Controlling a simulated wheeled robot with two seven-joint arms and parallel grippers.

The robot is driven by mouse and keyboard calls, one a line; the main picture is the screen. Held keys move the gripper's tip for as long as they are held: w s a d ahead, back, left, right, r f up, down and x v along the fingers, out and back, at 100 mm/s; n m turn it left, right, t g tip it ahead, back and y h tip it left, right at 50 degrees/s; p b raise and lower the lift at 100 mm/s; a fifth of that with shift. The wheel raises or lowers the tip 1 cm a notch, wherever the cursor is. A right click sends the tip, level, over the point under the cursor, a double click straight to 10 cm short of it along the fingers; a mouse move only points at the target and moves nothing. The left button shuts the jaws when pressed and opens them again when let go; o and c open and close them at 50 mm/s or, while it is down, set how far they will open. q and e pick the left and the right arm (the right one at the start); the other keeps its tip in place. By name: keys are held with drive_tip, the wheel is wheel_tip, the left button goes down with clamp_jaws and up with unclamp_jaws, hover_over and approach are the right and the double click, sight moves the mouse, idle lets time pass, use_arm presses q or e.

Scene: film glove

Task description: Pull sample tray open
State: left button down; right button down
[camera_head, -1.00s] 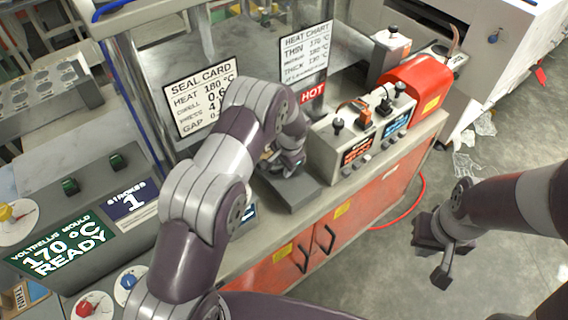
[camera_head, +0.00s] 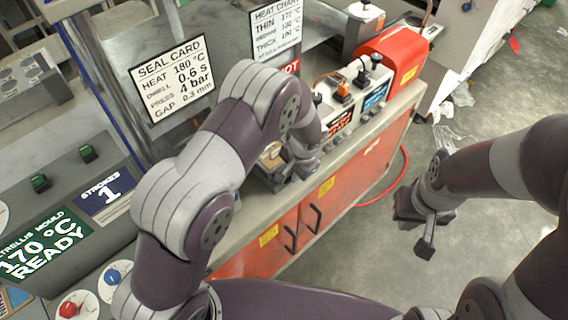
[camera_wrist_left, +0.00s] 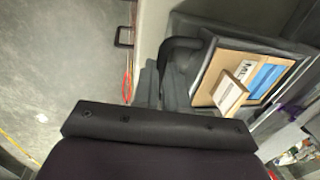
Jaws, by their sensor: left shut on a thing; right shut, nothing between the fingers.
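The sample tray (camera_wrist_left: 283,87) shows in the left wrist view as a dark-rimmed tray with a tan bed. A small tan box (camera_wrist_left: 230,93) and a blue piece (camera_wrist_left: 266,79) lie in it. Its dark handle (camera_wrist_left: 181,46) is at the tray's left side. My left gripper (camera_wrist_left: 165,82) is shut at this handle. In the head view my left gripper (camera_head: 303,168) is low over the counter's front edge, with part of the tray's contents (camera_head: 270,155) visible beside it; my arm hides the rest. My right gripper (camera_head: 420,226) is shut and empty, over the floor at the right.
The counter (camera_head: 375,128) has red doors (camera_head: 340,205) with black handles. A control box (camera_head: 345,105) and a red unit (camera_head: 392,55) stand on it to the right. A seal card (camera_head: 172,78) stands behind my left arm. Open floor lies at the right.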

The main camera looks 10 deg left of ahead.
use_arm(q)
drive_tip(key=c, duration=1.2)
unclamp_jaws()
drive_tip(key=shift+r, duration=0.1)
drive_tip(key=shift+o, duration=0.2)
drive_tip(key=shift+r, duration=0.1)
wheel_tip(320, 180, up, 12)
drive_tip(key=s+d+b, duration=0.1)
drive_tip(key=d+b, duration=0.1)
drive_tip(key=shift+s, duration=0.3)
drive_tip(key=shift+r, duration=0.1)
